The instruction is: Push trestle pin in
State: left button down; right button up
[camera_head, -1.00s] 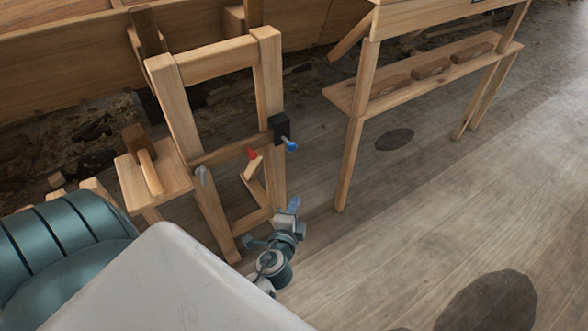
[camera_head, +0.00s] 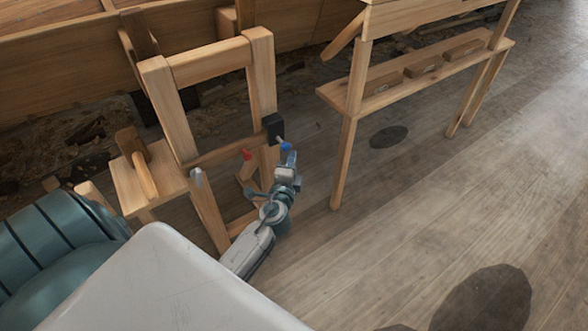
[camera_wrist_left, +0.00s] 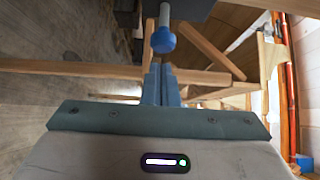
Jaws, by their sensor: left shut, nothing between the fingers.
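The trestle pin (camera_head: 286,147) has a blue head and a grey shaft. It sticks out of a black block (camera_head: 273,126) on the right leg of the wooden trestle (camera_head: 262,75). In the left wrist view the pin's blue head (camera_wrist_left: 163,41) is just beyond the fingertips, with its shaft running up toward the dark block. My left gripper (camera_head: 289,162) is shut and empty, its blue fingers close to the pin head; I cannot tell whether they touch. The fingers also show together in the left wrist view (camera_wrist_left: 160,72). My right gripper is not in view.
A red-ended peg (camera_head: 247,155) and a grey peg (camera_head: 198,177) are on the trestle's lower part. A mallet (camera_head: 136,160) lies on a small wooden stand at left.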

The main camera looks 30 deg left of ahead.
pick_arm(q)
jog(key=shift+w+a, duration=0.25)
jog(key=shift+a, duration=0.4)
jog(key=shift+a, duration=0.1)
jog(key=a+b+v, duration=0.1)
jog(key=v, duration=0.8)
jog(key=shift+s+a+b, duration=0.35)
jog(key=shift+a, duration=0.05)
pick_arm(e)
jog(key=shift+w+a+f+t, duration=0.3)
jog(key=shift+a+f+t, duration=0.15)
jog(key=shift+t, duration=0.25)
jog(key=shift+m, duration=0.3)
